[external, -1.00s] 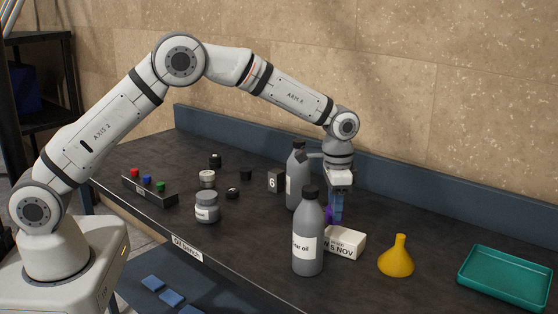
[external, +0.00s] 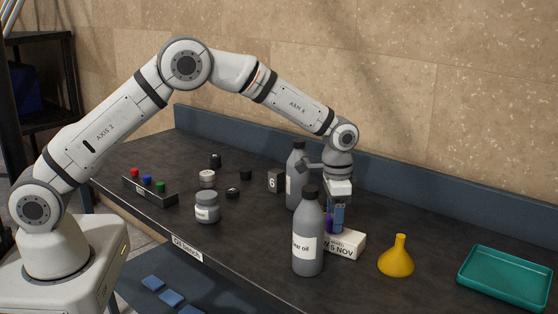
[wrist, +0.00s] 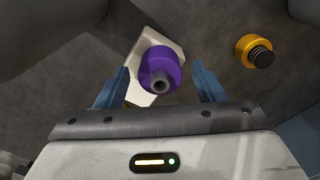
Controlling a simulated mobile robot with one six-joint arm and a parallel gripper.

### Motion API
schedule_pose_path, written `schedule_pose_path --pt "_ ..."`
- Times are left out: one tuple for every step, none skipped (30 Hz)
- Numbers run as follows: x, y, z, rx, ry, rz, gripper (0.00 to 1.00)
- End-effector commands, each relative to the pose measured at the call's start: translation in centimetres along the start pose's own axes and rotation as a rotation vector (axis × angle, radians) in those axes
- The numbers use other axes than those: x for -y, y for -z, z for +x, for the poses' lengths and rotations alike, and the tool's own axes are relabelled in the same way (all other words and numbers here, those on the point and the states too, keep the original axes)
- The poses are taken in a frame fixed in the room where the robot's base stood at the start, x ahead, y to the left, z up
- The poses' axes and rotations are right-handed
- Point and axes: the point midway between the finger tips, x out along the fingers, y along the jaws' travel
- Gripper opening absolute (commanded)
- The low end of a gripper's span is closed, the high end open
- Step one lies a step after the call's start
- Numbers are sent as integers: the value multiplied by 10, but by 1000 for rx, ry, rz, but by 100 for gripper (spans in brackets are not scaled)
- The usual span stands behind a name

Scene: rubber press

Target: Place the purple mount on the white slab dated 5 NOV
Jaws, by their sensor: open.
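The purple mount (wrist: 161,68), with a grey socketed top, appears upright on the white slab (wrist: 139,88) in the wrist view. In the external view the slab (external: 347,245) shows "5 NOV" on its front, and a strip of the purple mount (external: 329,223) shows on its left part. My gripper (external: 338,226) is low over the slab and open. In the wrist view its blue fingers stand on either side of the mount, with gaps. The grey bottle hides the slab's left end and part of the mount in the external view.
A grey oil bottle (external: 308,240) stands close in front of the slab, and another (external: 297,178) stands behind it. A yellow funnel (external: 396,257) and a teal tray (external: 505,277) are to the right. A yellow-orange thing with a dark ribbed top (wrist: 252,50) shows in the wrist view.

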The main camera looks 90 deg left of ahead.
Motion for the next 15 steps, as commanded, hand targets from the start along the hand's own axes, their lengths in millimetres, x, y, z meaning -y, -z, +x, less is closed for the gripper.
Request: schedule_pose_path --pt "0 0 -1 0 0 0 63" --pt "0 0 -3 0 0 0 63" --pt "0 0 -6 -1 0 0 63" --pt "0 0 -7 -2 0 0 63" --pt "0 1 -10 -3 1 0 63" --pt "0 1 -16 -4 1 0 63" --pt "0 1 -22 -5 1 0 63" --pt "0 1 -28 -5 1 0 63" --pt "0 1 -36 -4 1 0 63" --pt "0 1 -42 -6 1 0 63" --pt "0 1 -50 -6 1 0 63" --pt "0 1 -58 -6 1 0 63" --pt "0 1 -65 -5 1 0 63" --pt "0 1 -72 -6 1 0 63" --pt "0 1 -80 -5 1 0 63"
